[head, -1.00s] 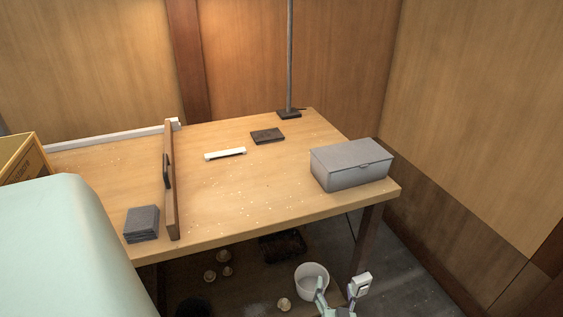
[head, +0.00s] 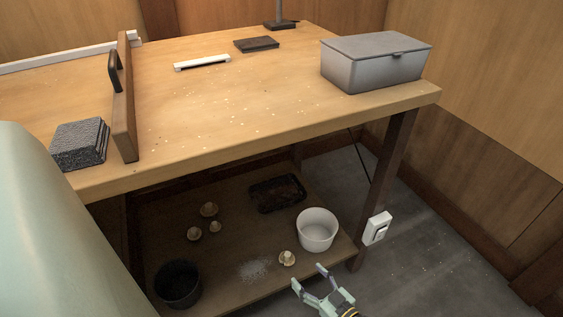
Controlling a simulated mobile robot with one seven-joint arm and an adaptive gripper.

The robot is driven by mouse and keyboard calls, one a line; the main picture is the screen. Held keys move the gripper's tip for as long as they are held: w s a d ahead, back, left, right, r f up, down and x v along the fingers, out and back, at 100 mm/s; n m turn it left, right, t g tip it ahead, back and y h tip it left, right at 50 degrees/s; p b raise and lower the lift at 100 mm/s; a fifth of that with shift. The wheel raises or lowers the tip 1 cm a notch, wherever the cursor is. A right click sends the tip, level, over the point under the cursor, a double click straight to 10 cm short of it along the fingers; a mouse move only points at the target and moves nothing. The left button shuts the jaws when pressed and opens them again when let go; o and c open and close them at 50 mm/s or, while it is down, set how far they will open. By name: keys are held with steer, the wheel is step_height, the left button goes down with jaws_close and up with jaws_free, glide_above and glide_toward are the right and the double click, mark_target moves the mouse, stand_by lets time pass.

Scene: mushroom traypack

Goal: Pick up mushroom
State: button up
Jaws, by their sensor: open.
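Several pale tan mushrooms lie on the lower shelf under the table. One mushroom (head: 287,258) sits by itself near the shelf's front edge, just left of and in front of a white bowl. A group lies further left: a mushroom (head: 209,210), a mushroom (head: 194,234) and a smaller mushroom (head: 215,227). My gripper (head: 308,276) is at the bottom of the head view, fingers apart and empty, pointing toward the shelf. Its fingertips are just right of and in front of the lone mushroom, apart from it in the picture.
The shelf (head: 200,267) also holds a white bowl (head: 317,231), a dark pot (head: 178,284), a black tray (head: 277,194) and white crumbs (head: 254,269). The tabletop (head: 250,103) overhangs it. A table leg (head: 385,180) with a white box (head: 377,228) stands right.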

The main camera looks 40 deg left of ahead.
mark_target(289, 258)
steer(key=b+x, duration=0.2)
steer(key=x, duration=0.9)
steer(key=shift+s+f, duration=0.15)
steer(key=c, duration=0.9)
